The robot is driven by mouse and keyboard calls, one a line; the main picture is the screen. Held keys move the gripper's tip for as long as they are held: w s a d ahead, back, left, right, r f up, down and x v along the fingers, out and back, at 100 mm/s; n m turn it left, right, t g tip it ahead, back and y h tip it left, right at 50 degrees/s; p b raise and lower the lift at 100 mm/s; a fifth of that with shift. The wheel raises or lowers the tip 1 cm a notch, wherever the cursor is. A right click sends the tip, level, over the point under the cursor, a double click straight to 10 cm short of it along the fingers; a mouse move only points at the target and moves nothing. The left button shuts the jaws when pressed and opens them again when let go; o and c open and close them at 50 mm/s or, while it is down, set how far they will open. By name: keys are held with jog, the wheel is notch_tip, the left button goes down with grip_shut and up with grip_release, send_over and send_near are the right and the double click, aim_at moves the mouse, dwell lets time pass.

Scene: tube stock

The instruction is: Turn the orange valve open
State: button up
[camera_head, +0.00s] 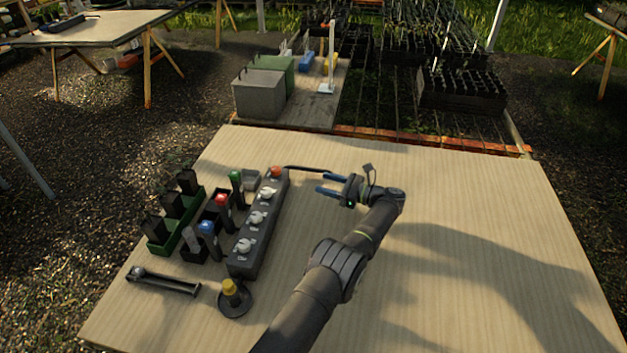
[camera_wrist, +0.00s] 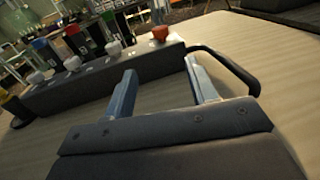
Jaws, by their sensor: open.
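The orange valve (camera_head: 276,172) is a small knob at the far end of a long dark grey block (camera_head: 245,250). White knobs (camera_head: 257,217) sit in a row along the same block. In the wrist view the orange valve (camera_wrist: 160,32) stands on the block's top near its right end, ahead of my fingers. My gripper (camera_head: 325,184) is open and empty, to the right of the block's far end, with its blue fingers pointing left towards it. In the wrist view, both fingers (camera_wrist: 162,88) are apart with nothing between them. The fingers appear clear of the valve.
A black hose (camera_head: 305,168) leaves the block's far end and curves beside my right finger in the wrist view. Left of the block stand a green rack (camera_head: 175,222) and holders with coloured caps. A yellow-topped piece (camera_head: 231,290) stands near the front. The table's right side is clear.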

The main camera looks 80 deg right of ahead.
jog(key=shift+s+a, duration=0.1)
jog(key=shift+s, duration=0.3)
jog(key=w+m+h, duration=0.1)
jog(key=h, duration=0.1)
jog(key=m+g+h, duration=0.3)
jog(key=h, duration=0.1)
send_near(279, 171)
jog(key=shift+m+h, duration=0.3)
jog(key=x, duration=1.1)
jog(key=shift+w, duration=0.4)
jog(key=shift+c, duration=0.3)
